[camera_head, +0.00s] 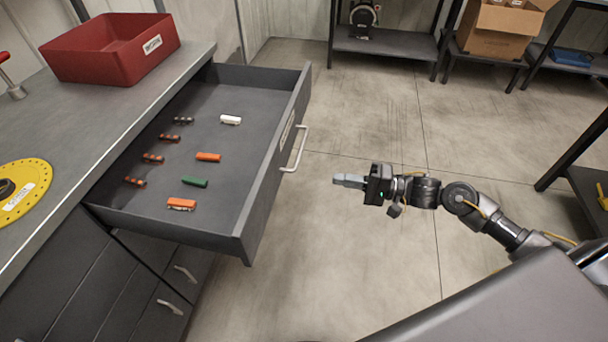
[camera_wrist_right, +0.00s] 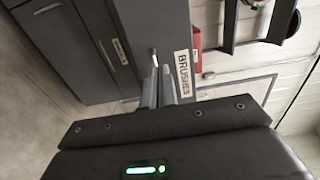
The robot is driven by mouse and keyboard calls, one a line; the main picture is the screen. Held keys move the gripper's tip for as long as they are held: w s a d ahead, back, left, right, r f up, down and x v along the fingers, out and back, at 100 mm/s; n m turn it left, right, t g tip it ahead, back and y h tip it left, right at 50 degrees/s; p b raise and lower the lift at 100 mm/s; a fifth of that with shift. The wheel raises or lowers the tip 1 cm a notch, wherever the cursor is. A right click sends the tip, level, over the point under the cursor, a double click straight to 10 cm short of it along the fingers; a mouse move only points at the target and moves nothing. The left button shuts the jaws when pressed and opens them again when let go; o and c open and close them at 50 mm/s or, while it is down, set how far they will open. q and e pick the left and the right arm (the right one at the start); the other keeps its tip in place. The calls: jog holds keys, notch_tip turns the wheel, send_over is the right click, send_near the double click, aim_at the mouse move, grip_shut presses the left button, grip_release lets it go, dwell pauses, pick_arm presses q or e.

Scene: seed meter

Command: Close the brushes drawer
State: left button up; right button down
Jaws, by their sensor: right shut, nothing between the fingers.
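The brushes drawer (camera_head: 268,163) is pulled far out of the grey workbench in the head view. Several small brushes lie in it, among them orange ones (camera_head: 208,157), a green one (camera_head: 194,182) and a white one (camera_head: 231,120). A pale handle (camera_head: 296,150) is on its front. The right wrist view shows the front's BRUSHES label (camera_wrist_right: 183,73). My right gripper (camera_head: 340,181) is shut and empty, to the right of the drawer front and apart from it in the head view. Its fingertips (camera_wrist_right: 160,72) point toward the drawer front in the wrist view. My left gripper is not in view.
A red bin (camera_head: 113,47) and a yellow disc (camera_head: 22,190) sit on the bench top (camera_head: 60,120). Closed drawers with handles (camera_head: 171,307) are below. Shelves with a cardboard box (camera_head: 497,30) stand at the back. The floor (camera_head: 370,110) right of the drawer is clear.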

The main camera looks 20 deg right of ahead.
aim_at(278, 169)
jog(key=x, duration=1.3)
jog(key=shift+w+a, duration=0.3)
